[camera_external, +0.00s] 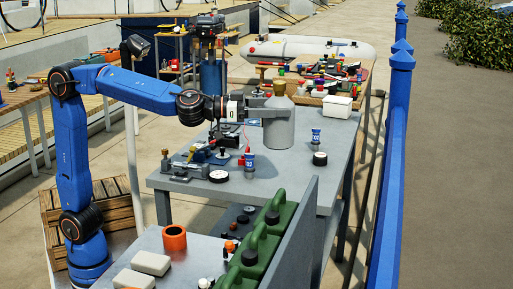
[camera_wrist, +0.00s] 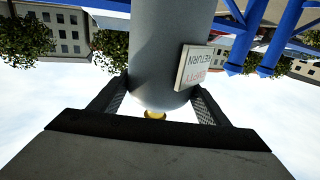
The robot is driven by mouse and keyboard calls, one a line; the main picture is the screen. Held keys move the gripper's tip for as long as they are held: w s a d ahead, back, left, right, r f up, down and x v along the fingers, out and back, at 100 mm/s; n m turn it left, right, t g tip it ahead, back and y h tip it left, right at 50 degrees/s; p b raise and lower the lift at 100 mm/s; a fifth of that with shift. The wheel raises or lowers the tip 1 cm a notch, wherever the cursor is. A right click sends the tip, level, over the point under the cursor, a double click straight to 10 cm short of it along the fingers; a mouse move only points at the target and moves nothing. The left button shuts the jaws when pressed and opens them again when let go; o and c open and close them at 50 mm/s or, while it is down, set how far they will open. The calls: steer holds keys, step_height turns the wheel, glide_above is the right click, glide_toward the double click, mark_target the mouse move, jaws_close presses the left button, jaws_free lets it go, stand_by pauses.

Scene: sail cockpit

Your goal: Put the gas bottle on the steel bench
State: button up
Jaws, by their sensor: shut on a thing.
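The gas bottle (camera_external: 279,130) is a grey cylinder with a brass-coloured top. It is upright in the external view. My gripper (camera_external: 282,111) is shut around its upper part from the left. The steel bench (camera_external: 272,185) is the grey table in the middle, and the bottle is over its top; I cannot tell whether its base touches.
On the bench, a blue-and-white tub (camera_external: 316,137), a round black-and-white item (camera_external: 320,158) and another blue tub (camera_external: 250,160) stand near the bottle. A vice-like tool (camera_external: 195,165) is at the left. A white box (camera_external: 337,106) is behind. Green cans (camera_external: 270,225) line the front bench.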

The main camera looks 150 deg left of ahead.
steer(key=s+a+n+g+y, duration=0.1)
steer(key=s+a+n+g, duration=0.15)
steer(key=s+a, duration=0.6)
steer(key=s+a+n+g, duration=0.1)
steer(key=s+a+g, duration=0.25)
steer(key=s, duration=0.95)
steer(key=s+a+n+g+y, duration=0.1)
steer(key=s+a+n+g, duration=0.1)
steer(key=s+a, duration=0.65)
step_height(320, 180, down, 15)
steer(key=s+d, duration=0.2)
steer(key=shift+s, duration=0.4)
steer(key=shift+f, duration=0.1)
steer(key=o, duration=1.9)
